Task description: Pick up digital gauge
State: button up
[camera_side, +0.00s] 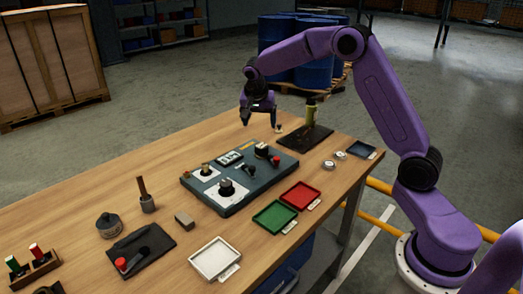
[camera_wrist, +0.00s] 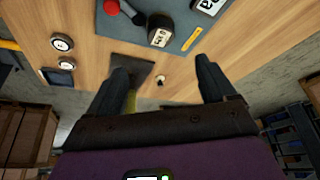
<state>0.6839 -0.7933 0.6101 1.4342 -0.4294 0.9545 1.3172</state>
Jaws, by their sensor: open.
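My gripper (camera_side: 260,122) is open and empty, pointing down above the far edge of the table. Its two fingers are wide apart in the wrist view (camera_wrist: 161,65). A dark, rounded block with a pale display face (camera_wrist: 160,33), which looks like the digital gauge, sits on the grey panel ahead of the fingers; it also shows in the side view (camera_side: 262,150). A flat display unit (camera_side: 229,158) lies on the same panel, partly cut off in the wrist view (camera_wrist: 208,5). I cannot tell for certain which one is the digital gauge.
The grey panel (camera_side: 233,200) also bears a red-knobbed lever (camera_side: 275,160). A dark plate with a yellowish post (camera_side: 311,110) stands close right of my gripper. A small knob-like piece (camera_wrist: 161,80) lies between the fingers' lines. Round dials (camera_wrist: 62,42), red tray (camera_side: 300,195) and green tray (camera_side: 274,217) lie nearby.

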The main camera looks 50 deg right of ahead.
aim_at(261, 146)
jog(key=x, duration=1.3)
jog(key=shift+w+f, duration=0.1)
jog(key=c, duration=1.4)
jog(key=shift+r, duration=0.95)
jog(key=s+a+r, duration=0.1)
jog(key=s+r, duration=0.2)
jog(key=s, duration=0.1)
jog(key=s+a+r, duration=0.1)
jog(key=s+r, duration=0.3)
jog(key=s, duration=0.1)
jog(key=s+a+r, duration=0.1)
jog(key=s+r, duration=0.3)
jog(key=shift+s+r, duration=0.1)
jog(key=shift+s, duration=0.2)
